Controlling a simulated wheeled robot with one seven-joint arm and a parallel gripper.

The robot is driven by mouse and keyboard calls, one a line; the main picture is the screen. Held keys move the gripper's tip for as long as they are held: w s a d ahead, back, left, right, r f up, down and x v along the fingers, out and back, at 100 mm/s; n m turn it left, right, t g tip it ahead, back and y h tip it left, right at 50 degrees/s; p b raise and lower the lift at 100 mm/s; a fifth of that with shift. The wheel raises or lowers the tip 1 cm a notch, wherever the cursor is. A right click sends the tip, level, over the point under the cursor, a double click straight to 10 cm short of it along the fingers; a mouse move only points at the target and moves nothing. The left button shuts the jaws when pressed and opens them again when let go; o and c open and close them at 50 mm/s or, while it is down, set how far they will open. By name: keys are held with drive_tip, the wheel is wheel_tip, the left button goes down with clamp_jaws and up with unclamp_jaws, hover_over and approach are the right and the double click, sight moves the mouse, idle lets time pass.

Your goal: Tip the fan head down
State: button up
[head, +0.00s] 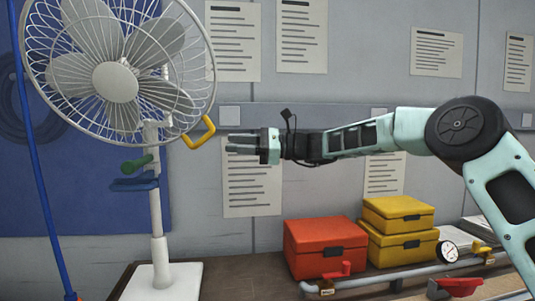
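A white fan (115,82) stands at the left in the head view, its round wire cage facing forward and its top cut off by the picture edge. Its pole rises from a white base (185,281) on a brown table. A yellow handle (200,133) sticks out at the lower right of the cage. A green knob (137,164) and a blue bracket (135,183) sit on the pole below. My gripper (229,142) points left, just right of the yellow handle and apart from it. Two separate fingers show, with a narrow gap between them.
A red box (325,248) and two stacked yellow boxes (399,228) stand on the table below my arm. A pipe with a red valve and a gauge (447,251) runs at the front right. A blue pole (38,165) stands left. Papers hang on the wall.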

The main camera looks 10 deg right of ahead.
drive_tip(key=s+d+b, duration=0.1)
drive_tip(key=d, duration=0.7)
drive_tip(key=shift+s+f+b, duration=0.15)
drive_tip(key=shift+f+b, duration=0.15)
drive_tip(key=shift+d, duration=0.1)
drive_tip(key=s+a+f+n+g+h, duration=0.35)
drive_tip(key=s+a+f, duration=0.4)
drive_tip(key=s, duration=0.35)
drive_tip(key=s+a+f+n+g+h, duration=0.2)
drive_tip(key=s+a+f+n+h, duration=0.3)
drive_tip(key=s+a+f, duration=0.4)
drive_tip(key=s+d+f+n+h, duration=0.3)
drive_tip(key=s+d+f+n, duration=0.1)
drive_tip(key=s, duration=0.4)
drive_tip(key=s+d+f+n+t+h, duration=0.1)
drive_tip(key=s+d+f+n+h, duration=0.2)
drive_tip(key=s, duration=0.5)
drive_tip(key=s+d+f+n+t+h, duration=0.1)
drive_tip(key=s+d+f+n+h, duration=0.2)
drive_tip(key=s+d+f+n, duration=0.2)
drive_tip(key=s+d+n, duration=0.2)
drive_tip(key=s+d, duration=0.2)
drive_tip(key=shift+f, duration=0.3)
drive_tip(key=shift+a+t+h, duration=0.15)
drive_tip(key=shift+t+h, duration=0.1)
